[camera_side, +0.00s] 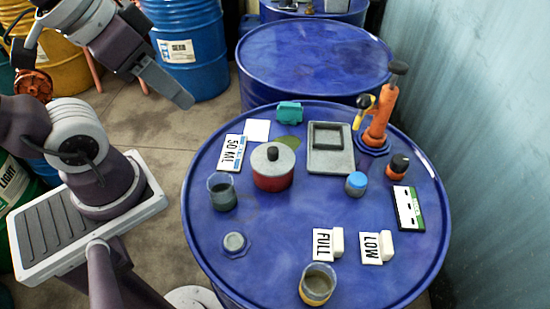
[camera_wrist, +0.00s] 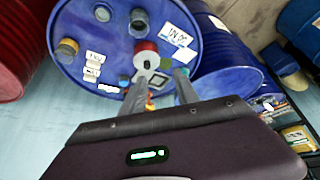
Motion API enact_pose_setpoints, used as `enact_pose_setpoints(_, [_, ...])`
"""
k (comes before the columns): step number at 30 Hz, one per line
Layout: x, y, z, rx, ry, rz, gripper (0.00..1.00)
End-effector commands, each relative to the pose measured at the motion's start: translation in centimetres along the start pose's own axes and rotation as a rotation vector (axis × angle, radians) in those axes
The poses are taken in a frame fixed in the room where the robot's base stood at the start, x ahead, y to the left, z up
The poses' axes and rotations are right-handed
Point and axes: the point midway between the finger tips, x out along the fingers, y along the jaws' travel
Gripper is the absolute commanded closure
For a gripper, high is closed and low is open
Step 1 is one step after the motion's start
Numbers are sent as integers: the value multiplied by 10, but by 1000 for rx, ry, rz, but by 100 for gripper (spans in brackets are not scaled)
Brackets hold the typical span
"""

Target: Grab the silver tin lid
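The silver tin lid (camera_side: 272,156), grey with a black knob, sits on a red tin (camera_side: 273,180) on the blue drum top. In the wrist view the lid (camera_wrist: 146,61) shows above and between my finger tips, with the red tin (camera_wrist: 145,46) beneath it. My gripper (camera_side: 187,100) is up and to the left of the drum in the side view, well apart from the lid. In the wrist view its two fingers (camera_wrist: 160,86) are spread with nothing between them.
The drum top (camera_side: 215,265) also holds a dark jar (camera_side: 222,192), a grey tray (camera_side: 331,160), an orange pump (camera_side: 382,115), an amber-bottomed cup (camera_side: 317,285), a blue-capped jar (camera_side: 356,184) and label cards. A second blue drum (camera_side: 315,55) stands behind.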

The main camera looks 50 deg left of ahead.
Motion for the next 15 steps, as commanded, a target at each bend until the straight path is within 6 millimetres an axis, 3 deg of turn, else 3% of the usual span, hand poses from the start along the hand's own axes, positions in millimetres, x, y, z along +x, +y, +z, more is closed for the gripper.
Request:
enact_pose_setpoints(2, [0, 0, 0, 0, 0, 0, 54])
enact_pose_setpoints(11, [1, -3, -3, 3, 5, -11, 54])
enact_pose_setpoints(14, [16, -33, -41, 44, 68, -124, 54])
enact_pose_setpoints(15, [26, -54, -68, 91, 115, -196, 54])
